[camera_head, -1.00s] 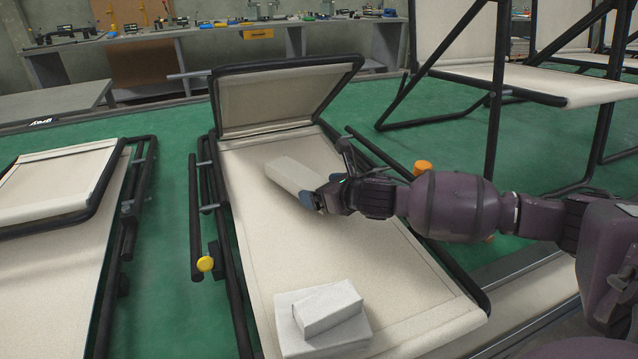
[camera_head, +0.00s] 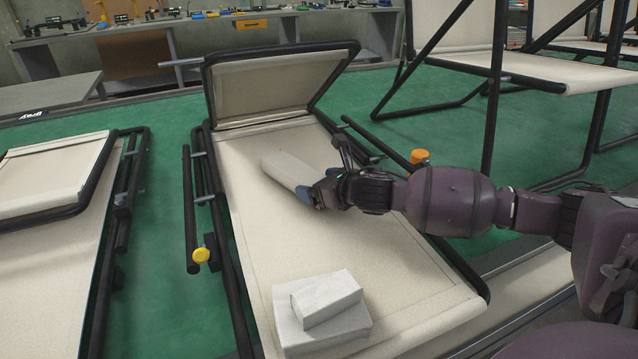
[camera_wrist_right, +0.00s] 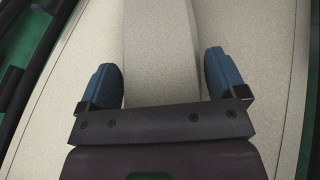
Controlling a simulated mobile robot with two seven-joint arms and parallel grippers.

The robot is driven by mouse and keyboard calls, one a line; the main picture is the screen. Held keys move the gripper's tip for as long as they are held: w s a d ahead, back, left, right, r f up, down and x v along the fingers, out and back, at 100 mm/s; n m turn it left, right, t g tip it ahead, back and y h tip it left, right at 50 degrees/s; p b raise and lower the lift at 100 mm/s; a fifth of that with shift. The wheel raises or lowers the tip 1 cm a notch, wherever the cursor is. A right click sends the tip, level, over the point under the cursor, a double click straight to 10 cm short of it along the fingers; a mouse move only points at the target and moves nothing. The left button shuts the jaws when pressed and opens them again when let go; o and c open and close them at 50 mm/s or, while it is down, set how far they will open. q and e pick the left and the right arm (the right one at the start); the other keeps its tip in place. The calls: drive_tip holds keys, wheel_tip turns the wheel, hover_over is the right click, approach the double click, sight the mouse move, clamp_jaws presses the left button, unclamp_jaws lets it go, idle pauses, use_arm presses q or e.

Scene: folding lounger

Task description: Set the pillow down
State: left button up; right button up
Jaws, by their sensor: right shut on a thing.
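The pillow (camera_head: 284,170) is a pale beige, long cushion over the upper part of the middle lounger's cloth bed (camera_head: 240,190), near the raised backrest (camera_head: 275,88). My right gripper (camera_head: 309,193) is shut on the pillow's near end, and its blue fingers hide that end. In the right wrist view the pillow (camera_wrist_right: 162,45) runs straight out between the two blue fingers (camera_wrist_right: 161,78). The pillow is very close to the cloth; I cannot tell whether it touches. My left gripper is not in view.
Two stacked pale blocks (camera_head: 322,312) lie on the lounger's near end. A folded lounger (camera_head: 50,180) stands at the left and an upright frame (camera_head: 496,100) at the right. Cloth left of the pillow is clear.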

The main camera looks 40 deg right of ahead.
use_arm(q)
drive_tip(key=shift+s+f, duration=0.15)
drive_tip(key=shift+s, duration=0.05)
use_arm(e)
drive_tip(key=shift+f, duration=0.3)
drive_tip(key=o, duration=0.6)
drive_tip(key=shift+o, duration=0.8)
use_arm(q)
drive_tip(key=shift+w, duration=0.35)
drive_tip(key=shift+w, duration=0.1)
use_arm(e)
drive_tip(key=shift+s+r, duration=0.15)
drive_tip(key=p+v, duration=0.3)
drive_tip(key=v, duration=0.6)
drive_tip(key=shift+s+r, duration=0.2)
drive_tip(key=shift+s+d, duration=0.1)
drive_tip(key=shift+s, duration=0.4)
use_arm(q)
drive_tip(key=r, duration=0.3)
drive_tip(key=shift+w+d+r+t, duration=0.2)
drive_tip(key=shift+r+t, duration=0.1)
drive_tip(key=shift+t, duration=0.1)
